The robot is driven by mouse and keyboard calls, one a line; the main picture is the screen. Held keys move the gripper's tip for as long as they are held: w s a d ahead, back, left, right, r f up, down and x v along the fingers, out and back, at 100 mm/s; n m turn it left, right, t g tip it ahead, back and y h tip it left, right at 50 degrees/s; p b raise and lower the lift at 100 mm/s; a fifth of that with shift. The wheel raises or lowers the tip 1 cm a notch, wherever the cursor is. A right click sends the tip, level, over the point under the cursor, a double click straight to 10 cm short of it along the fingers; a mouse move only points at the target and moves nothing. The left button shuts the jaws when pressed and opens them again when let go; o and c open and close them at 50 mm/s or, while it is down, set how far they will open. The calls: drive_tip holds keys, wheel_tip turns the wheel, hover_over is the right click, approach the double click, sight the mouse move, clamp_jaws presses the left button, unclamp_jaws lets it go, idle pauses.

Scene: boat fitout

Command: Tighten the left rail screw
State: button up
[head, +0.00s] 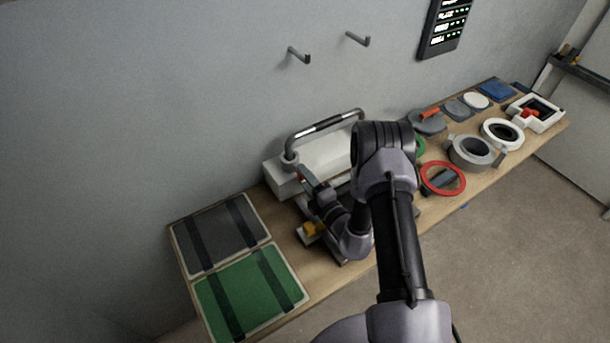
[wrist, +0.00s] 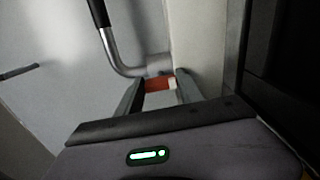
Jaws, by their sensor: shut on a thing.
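The metal rail (head: 325,124) with a dark middle grip stands on a white block (head: 282,178) against the wall. Its left end has a round grey foot (head: 290,158). In the wrist view the rail (wrist: 112,50) bends into its foot (wrist: 158,65) just beyond my fingers. My gripper (wrist: 160,86) is shut on a small red piece (wrist: 155,84) with a pale part beside it, close to that foot. In the head view my gripper (head: 303,177) is at the rail's left end. I cannot make out the screw itself, nor whether the red piece touches the foot.
Left on the bench lie a grey panel (head: 205,235) and a green panel (head: 240,300) with dark straps. Right of my arm are a red ring (head: 442,165), a grey round part (head: 455,154) and a white ring (head: 486,130). Two wall hooks (head: 303,57) stick out above the rail.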

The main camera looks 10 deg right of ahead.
drive_tip(key=shift+f+m+p, duration=0.1)
drive_tip(key=shift+m+p, duration=0.35)
drive_tip(key=shift+m, duration=1.65)
drive_tip(key=o, duration=1.4)
drive_tip(key=p+v, duration=0.2)
drive_tip(key=v, duration=1.5)
drive_tip(key=shift+w, duration=0.1)
drive_tip(key=shift+s, duration=0.35)
